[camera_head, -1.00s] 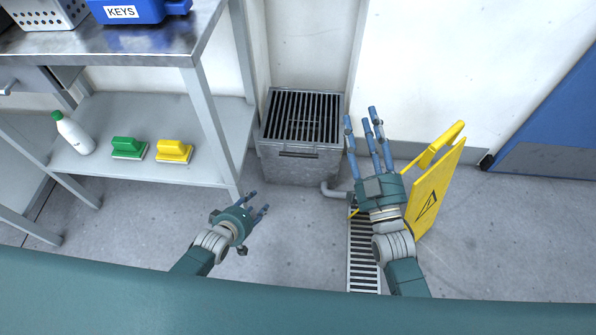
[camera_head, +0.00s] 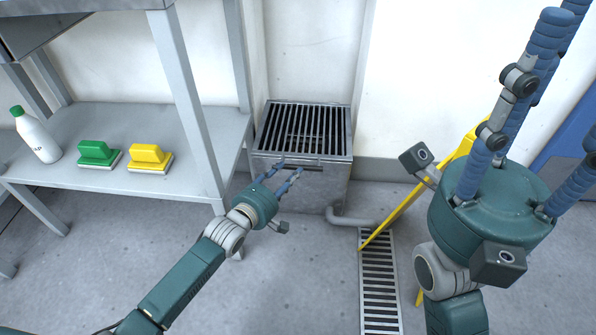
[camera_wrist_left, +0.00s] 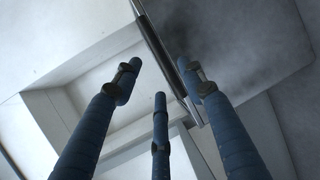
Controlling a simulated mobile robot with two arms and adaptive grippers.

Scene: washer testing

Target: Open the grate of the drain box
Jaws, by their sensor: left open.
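The drain box (camera_head: 328,190) is a grey metal box on the floor against the wall. Its dark slatted grate (camera_head: 303,128) lies flat on top. A dark handle slot shows on the upper front face, partly behind my left fingers. My left gripper (camera_head: 285,175) is open and empty in front of that face, fingers pointing at the handle area; contact cannot be told. In the left wrist view, my spread fingers (camera_wrist_left: 160,90) show near a thin metal bar and a grey face (camera_wrist_left: 240,45). My right gripper (camera_head: 550,90) is raised close to the camera, fingers extended, empty.
A metal shelf (camera_head: 130,190) stands left of the box, with a white bottle (camera_head: 38,137), a green brush (camera_head: 97,153) and a yellow brush (camera_head: 149,157). A pipe (camera_head: 350,219), floor drain (camera_head: 380,285) and yellow sign (camera_head: 405,208) are at the right.

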